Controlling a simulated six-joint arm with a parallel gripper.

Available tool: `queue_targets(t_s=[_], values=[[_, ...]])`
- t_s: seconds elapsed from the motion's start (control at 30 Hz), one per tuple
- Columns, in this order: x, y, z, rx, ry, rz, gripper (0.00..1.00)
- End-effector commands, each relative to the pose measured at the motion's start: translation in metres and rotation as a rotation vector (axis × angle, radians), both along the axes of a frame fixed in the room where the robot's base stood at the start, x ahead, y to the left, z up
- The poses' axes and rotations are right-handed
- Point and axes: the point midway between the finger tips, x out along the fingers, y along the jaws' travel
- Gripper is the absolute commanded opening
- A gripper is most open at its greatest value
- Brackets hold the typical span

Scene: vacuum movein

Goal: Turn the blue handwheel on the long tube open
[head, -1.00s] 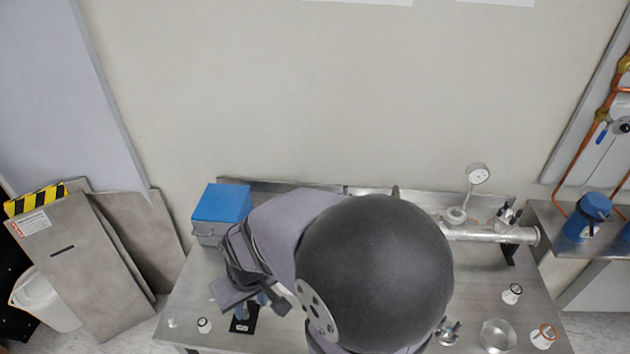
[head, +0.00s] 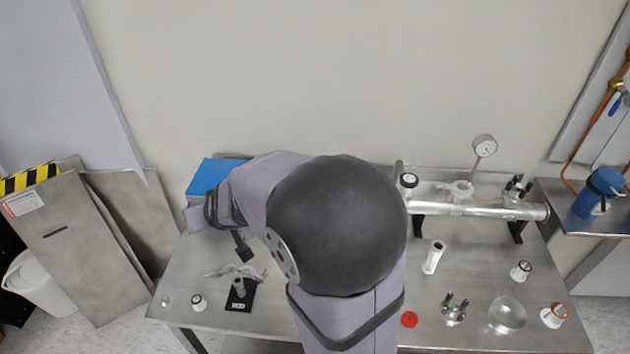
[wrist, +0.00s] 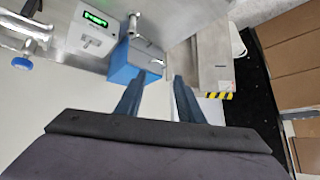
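The long tube (head: 480,209) is a silver pipe at the back right of the bench in the head view, on black supports. Its left part is hidden behind my arm. A blue handwheel (wrist: 22,63) shows at the left edge of the wrist view, below silver pipework (wrist: 25,28). I cannot make it out in the head view, where my arm blocks that area. My gripper (wrist: 158,77) is open, with nothing between its fingers. It is apart from the handwheel, which lies well to the left of the fingers in the wrist view.
A blue-topped box (head: 207,177) stands at the back left; it also shows beyond my fingers in the wrist view (wrist: 125,66). A pressure gauge (head: 484,146) rises from the tube. Small fittings, a glass dish (head: 507,314) and a black stand (head: 240,297) occupy the bench front.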

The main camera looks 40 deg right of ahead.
Motion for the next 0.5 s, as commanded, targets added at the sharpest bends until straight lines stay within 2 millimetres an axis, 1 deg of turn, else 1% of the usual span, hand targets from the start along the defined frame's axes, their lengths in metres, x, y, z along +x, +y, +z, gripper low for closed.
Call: queue_targets(t_s=[0.03,0.07,0.1,0.17,0.2,0.23,0.27,0.3,0.37,0.4,0.5], values=[[0.024,-0.018,-0.016,-0.023,-0.091,-0.059,0.35],[0.037,-0.03,-0.014,-0.041,-0.146,-0.096,0.35],[0.051,-0.047,-0.011,-0.068,-0.214,-0.148,0.35],[0.067,-0.076,-0.005,-0.117,-0.308,-0.235,0.35],[0.074,-0.096,-0.002,-0.154,-0.366,-0.297,0.35],[0.078,-0.111,0.0,-0.183,-0.405,-0.346,0.35],[0.08,-0.126,0.003,-0.215,-0.44,-0.395,0.35],[0.08,-0.146,0.005,-0.257,-0.482,-0.461,0.35],[0.076,-0.174,0.007,-0.32,-0.531,-0.561,0.35],[0.07,-0.191,0.009,-0.362,-0.557,-0.625,0.35],[0.054,-0.224,0.009,-0.457,-0.594,-0.766,0.35]])
